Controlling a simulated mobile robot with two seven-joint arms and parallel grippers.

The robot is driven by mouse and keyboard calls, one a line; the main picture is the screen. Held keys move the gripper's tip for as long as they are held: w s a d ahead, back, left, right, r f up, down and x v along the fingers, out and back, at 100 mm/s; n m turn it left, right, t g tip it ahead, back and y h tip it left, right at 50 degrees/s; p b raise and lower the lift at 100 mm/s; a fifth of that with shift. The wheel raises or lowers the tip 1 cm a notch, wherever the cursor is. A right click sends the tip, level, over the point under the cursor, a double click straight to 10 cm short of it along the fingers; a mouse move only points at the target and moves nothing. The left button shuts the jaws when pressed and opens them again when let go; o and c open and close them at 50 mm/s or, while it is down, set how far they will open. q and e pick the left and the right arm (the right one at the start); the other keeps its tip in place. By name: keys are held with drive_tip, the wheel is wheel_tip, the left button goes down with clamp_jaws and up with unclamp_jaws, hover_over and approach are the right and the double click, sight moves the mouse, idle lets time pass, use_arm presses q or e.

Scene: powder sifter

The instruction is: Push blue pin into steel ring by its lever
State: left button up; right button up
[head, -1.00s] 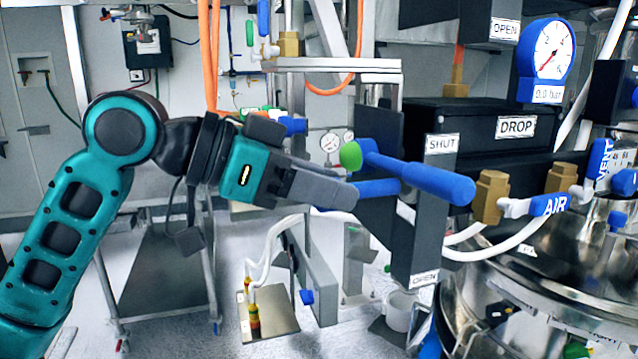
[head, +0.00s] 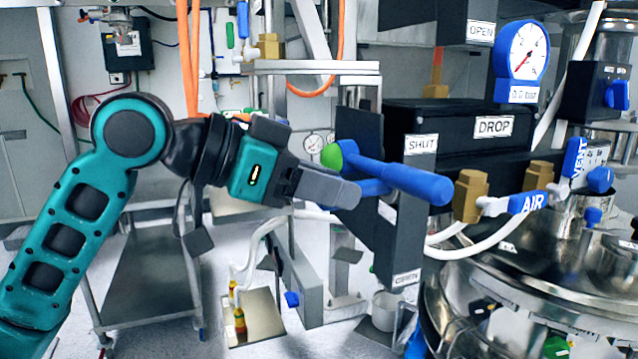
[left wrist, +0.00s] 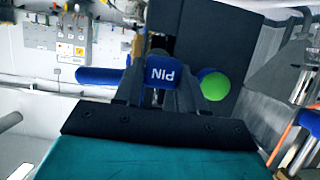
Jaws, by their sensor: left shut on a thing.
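My left gripper (head: 345,192) is in front of the dark upright panel, with its fingers pointing right. In the left wrist view its fingers (left wrist: 158,92) are shut on a blue part marked PIN (left wrist: 160,73), the blue pin's lever. A blue bar (left wrist: 100,76) runs left from that part. In the head view a bit of the blue lever (head: 376,187) shows behind the fingertips, which hide the rest. I cannot make out the steel ring in either view. My right gripper is not in view.
A blue handle (head: 410,180) with a green end (head: 331,156) crosses just above the fingertips; its green end also shows in the left wrist view (left wrist: 214,86). The dark panel (head: 402,240) carries SHUT and OPEN labels. A steel vessel (head: 500,290) stands at right.

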use_arm(q)
drive_tip(key=shift+w+d, duration=0.2)
drive_tip(key=shift+d, duration=0.35)
drive_tip(key=shift+w+d, duration=0.15)
drive_tip(key=shift+d, duration=0.4)
drive_tip(key=o, duration=1.2)
drive_tip(key=shift+r, duration=0.1)
drive_tip(key=v, duration=1.2)
drive_tip(key=shift+a+b, duration=0.35)
drive_tip(key=shift+b, duration=0.1)
drive_tip(key=shift+s+r, duration=0.15)
